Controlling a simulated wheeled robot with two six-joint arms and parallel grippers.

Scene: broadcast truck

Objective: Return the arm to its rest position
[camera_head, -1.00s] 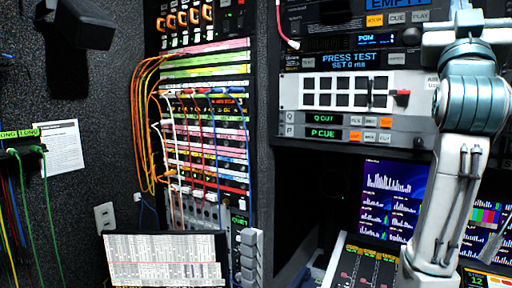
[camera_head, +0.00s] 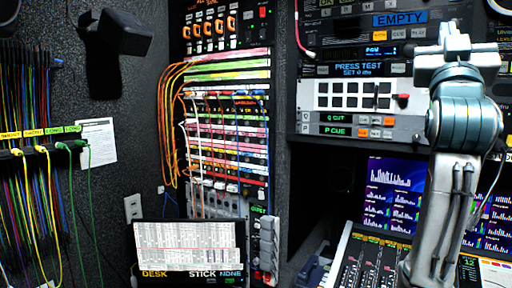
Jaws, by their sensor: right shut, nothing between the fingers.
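My right arm rises from the lower right of the head view, in front of the consoles. My right gripper (camera_head: 451,50), white and blocky, is at its upper end, beyond the teal wrist joint. It is shut and empty and is seen in front of the rack units; I cannot tell its exact distance from them. My left arm and left gripper are out of view.
A patch bay (camera_head: 228,140) with looped cables stands in the middle. Hanging cables (camera_head: 38,210) line the left wall. A labelled screen (camera_head: 188,245) is below. A mixing panel (camera_head: 365,262) and a monitor (camera_head: 392,195) stand beside my right arm.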

